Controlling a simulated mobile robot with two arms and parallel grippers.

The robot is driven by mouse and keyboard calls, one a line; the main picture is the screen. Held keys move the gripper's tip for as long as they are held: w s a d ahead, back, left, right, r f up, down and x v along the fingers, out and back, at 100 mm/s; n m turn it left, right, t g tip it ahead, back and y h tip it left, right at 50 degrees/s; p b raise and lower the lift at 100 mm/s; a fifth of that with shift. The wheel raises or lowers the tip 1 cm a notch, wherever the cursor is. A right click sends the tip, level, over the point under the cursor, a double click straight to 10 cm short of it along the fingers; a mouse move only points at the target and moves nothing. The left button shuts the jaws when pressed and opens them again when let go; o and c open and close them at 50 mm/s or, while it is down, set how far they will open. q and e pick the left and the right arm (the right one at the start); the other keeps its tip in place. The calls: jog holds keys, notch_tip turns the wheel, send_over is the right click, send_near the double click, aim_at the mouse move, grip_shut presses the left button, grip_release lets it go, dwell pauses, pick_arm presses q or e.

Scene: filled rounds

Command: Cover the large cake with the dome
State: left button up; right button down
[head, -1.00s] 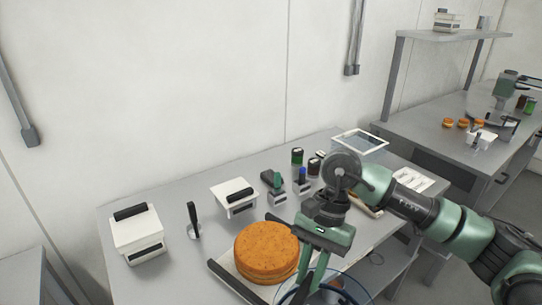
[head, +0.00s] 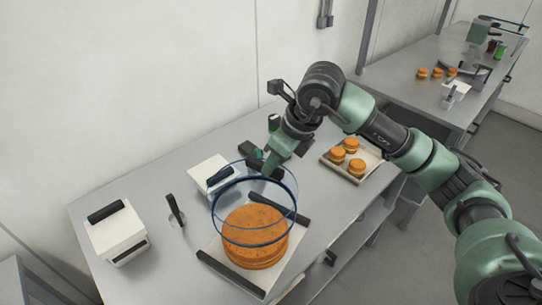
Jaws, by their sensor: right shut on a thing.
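The large cake (head: 254,257) is a round orange-brown cake on a pale tray (head: 222,249) with dark handles, at the table's near middle. The dome (head: 287,185) is clear with dark blue rings. My right gripper (head: 270,168) is shut on the dome at its far upper side and holds it over the cake. The lower ring crosses in front of the cake's top in this view, slightly to the left and far side. I cannot tell the exact height gap. The fingertips are partly hidden. My left gripper is not in view.
A white box (head: 116,234) with a black handle and a black upright tool (head: 175,210) stand at the left. A smaller white lidded box (head: 212,173) is behind the dome. A tray with small cakes (head: 370,157) lies to the right.

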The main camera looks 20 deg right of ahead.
aim_at(272, 177)
jog(key=shift+f, duration=0.6)
jog(key=shift+w+f+b, duration=0.1)
jog(key=shift+f+b, duration=0.4)
jog(key=shift+f, duration=0.35)
notch_tip(272, 177, down, 2)
jog(key=shift+f+b, duration=0.1)
jog(key=shift+b, duration=0.45)
jog(key=shift+f+b, duration=0.9)
jog(key=shift+f, duration=0.95)
notch_tip(272, 177, down, 6)
jog(key=b, duration=0.6)
jog(key=shift+f, duration=0.2)
jog(key=shift+f+b, duration=0.1)
jog(key=shift+b, duration=0.55)
jog(key=c, duration=1.3)
grip_release()
jog(key=shift+o, duration=0.6)
